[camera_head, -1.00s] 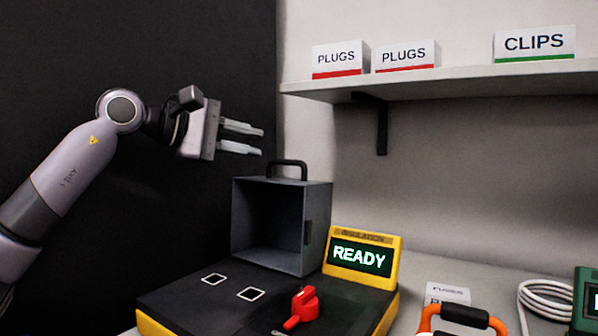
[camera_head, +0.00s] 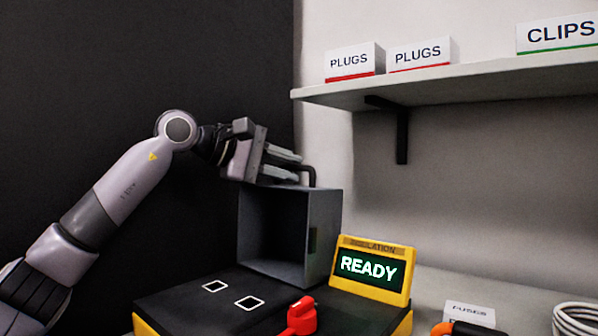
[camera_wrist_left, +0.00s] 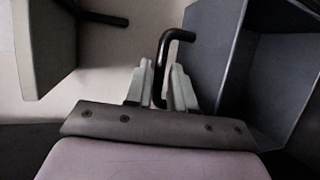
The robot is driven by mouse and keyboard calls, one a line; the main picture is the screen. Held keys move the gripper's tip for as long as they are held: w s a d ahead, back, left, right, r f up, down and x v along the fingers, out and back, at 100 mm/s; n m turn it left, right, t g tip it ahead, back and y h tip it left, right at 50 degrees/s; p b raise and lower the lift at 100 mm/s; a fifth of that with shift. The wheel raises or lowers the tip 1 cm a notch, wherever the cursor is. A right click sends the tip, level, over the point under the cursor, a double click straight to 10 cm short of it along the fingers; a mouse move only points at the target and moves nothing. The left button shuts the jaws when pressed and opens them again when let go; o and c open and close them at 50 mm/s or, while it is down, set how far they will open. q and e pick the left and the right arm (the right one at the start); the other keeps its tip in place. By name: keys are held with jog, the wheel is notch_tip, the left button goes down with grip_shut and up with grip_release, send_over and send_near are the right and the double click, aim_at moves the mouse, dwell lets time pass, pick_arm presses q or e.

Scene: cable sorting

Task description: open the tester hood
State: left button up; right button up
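The tester (camera_head: 190,308) has a black top, yellow sides and a lit READY screen (camera_head: 368,267). Its grey box-shaped hood (camera_head: 322,235) stands raised at the back, hollow side facing out, leaving two white-outlined squares (camera_head: 248,303) uncovered. The black handle (camera_head: 312,177) is on top of the hood. My left gripper (camera_head: 299,164) is at the handle, its fingers apart. In the left wrist view the handle (camera_wrist_left: 161,60) runs between the two fingertips (camera_wrist_left: 162,68); whether they touch it is unclear. My right gripper is not seen.
A shelf (camera_head: 450,84) with PLUGS boxes (camera_head: 355,62) and a CLIPS box (camera_head: 557,35) juts out at the upper right. A FUSES box (camera_head: 469,315) and a coiled white cable (camera_head: 577,319) lie right of the tester.

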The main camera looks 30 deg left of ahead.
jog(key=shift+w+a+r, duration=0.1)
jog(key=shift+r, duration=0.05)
pick_arm(q)
grip_shut()
jog(key=shift+s+r+p, duration=0.2)
jog(key=shift+s+p, duration=0.15)
jog(key=shift+p, duration=0.15)
jog(key=s, duration=0.2)
jog(key=shift+s+a+r, duration=0.15)
jog(key=shift+s, duration=0.15)
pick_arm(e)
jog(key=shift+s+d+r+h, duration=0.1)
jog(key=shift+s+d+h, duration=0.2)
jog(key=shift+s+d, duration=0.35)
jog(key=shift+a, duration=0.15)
